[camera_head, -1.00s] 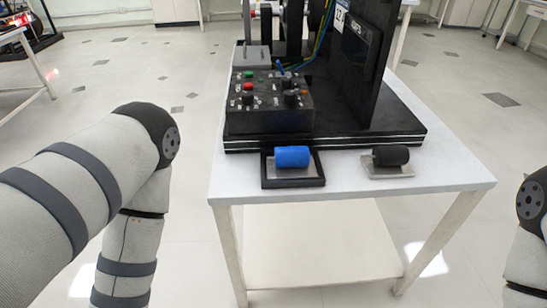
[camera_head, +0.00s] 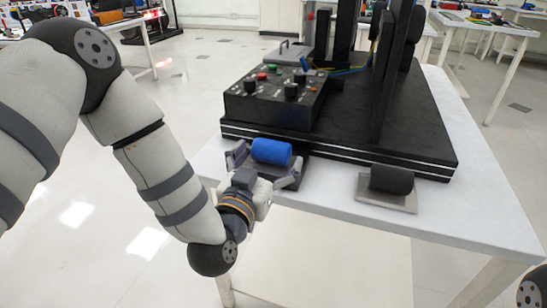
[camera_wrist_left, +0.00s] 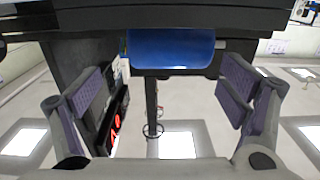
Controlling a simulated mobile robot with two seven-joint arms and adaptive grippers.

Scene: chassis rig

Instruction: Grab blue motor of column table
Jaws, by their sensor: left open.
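The blue motor (camera_head: 271,151) is a short blue cylinder lying on a dark tray (camera_head: 291,182) at the front edge of the white table. My left gripper (camera_head: 265,166) is at the motor, its fingers spread to the left and right of it. In the left wrist view the blue motor (camera_wrist_left: 172,48) shows at the top centre, beyond and between the open fingers (camera_wrist_left: 165,92), with visible gaps on both sides. The fingers do not grip it. My right gripper is out of view; only a bit of my right arm shows at the bottom right.
A black motor (camera_head: 391,179) lies on a grey plate (camera_head: 387,199) to the right. Behind the blue motor stands a black control box (camera_head: 275,103) with coloured buttons, on a black base (camera_head: 350,150). The white table top (camera_head: 460,218) is bare at the front right.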

